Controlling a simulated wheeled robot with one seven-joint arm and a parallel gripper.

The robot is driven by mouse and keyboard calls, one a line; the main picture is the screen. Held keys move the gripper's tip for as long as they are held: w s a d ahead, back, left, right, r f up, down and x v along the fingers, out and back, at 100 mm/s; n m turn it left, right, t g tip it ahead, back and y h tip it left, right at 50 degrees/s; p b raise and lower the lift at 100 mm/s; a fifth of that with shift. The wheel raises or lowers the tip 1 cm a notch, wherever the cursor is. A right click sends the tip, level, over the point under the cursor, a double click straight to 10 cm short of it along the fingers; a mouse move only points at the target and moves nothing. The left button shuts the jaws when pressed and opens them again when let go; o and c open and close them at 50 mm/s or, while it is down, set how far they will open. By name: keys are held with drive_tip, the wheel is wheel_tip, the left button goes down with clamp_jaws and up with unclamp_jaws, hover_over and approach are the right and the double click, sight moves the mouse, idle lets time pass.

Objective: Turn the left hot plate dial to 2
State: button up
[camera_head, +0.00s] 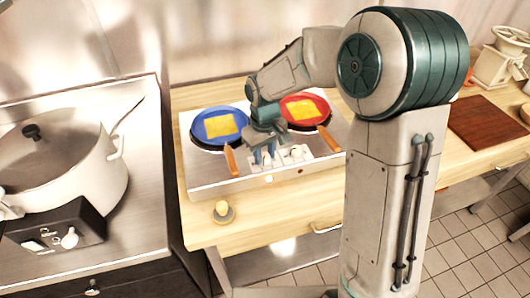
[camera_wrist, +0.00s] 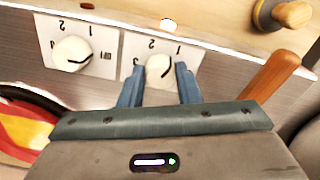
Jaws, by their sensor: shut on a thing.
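The hot plate (camera_head: 215,187) is a pale metal unit with two white dials on its front. My gripper (camera_head: 265,157) is at the left dial. In the wrist view, which is turned around, the left dial (camera_wrist: 158,72) is the one on the right, and my gripper (camera_wrist: 160,84) is shut on it, a finger on each side. Its dark mark points up and right in that view, towards the side of the 1, away from the 2. The right dial (camera_wrist: 71,54) is free, also seen in the head view (camera_head: 296,153).
A blue pan (camera_head: 200,142) and a red pan (camera_head: 321,109), each with a yellow slice, sit on top. The blue pan's wooden handle (camera_head: 231,160) juts beside my gripper. A large pot (camera_head: 85,175) stands left.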

sight(264, 155)
drive_tip(key=n+p, duration=0.1)
drive_tip(key=n, duration=0.4)
drive_tip(key=shift+r+n, duration=0.1)
drive_tip(key=shift+n, duration=0.2)
drive_tip(key=n+p, duration=0.1)
drive_tip(key=n, duration=0.4)
drive_tip(key=shift+n, duration=0.3)
drive_tip(key=o, duration=1)
wheel_tip(264, 155, up, 14)
drive_tip(key=shift+f+b, duration=0.1)
drive_tip(key=shift+b, duration=0.35)
